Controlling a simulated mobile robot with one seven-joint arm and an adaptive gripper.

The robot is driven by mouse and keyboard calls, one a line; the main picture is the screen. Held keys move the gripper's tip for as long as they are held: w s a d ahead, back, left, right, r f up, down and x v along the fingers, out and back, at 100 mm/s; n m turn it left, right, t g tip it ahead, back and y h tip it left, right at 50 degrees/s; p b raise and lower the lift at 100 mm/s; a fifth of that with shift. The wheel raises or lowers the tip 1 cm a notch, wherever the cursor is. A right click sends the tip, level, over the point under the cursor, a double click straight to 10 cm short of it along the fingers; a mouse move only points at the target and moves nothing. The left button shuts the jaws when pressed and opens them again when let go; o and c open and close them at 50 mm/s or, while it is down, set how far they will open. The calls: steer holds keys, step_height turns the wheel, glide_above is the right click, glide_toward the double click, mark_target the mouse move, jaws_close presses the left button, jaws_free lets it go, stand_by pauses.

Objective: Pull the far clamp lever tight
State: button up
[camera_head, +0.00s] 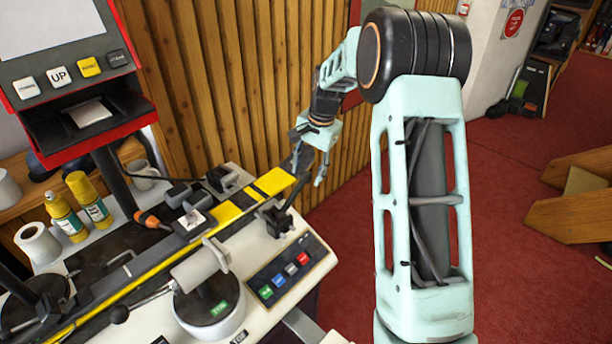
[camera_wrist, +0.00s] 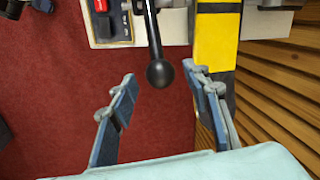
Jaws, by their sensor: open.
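The far clamp (camera_head: 276,220) sits at the far end of the bench, by the yellow and black striped bar. Its dark lever (camera_head: 291,196) slants up toward my gripper (camera_head: 309,168). In the wrist view the lever is a thin black rod ending in a round black knob (camera_wrist: 161,74). My gripper, also seen in the wrist view (camera_wrist: 163,82), is open, with one blue finger on each side of the knob. I see no contact.
The striped bar (camera_wrist: 217,45) runs close beside the right finger. A wood-slat wall (camera_head: 225,80) stands behind the bench.

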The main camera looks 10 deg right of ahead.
steer(key=shift+w+a+f, duration=0.1)
steer(key=shift+a+f, duration=0.05)
steer(key=shift+f, duration=0.6)
steer(key=shift+w+a+f, duration=0.1)
steer(key=shift+f, duration=0.6)
steer(key=shift+c, duration=0.3)
jaws_close()
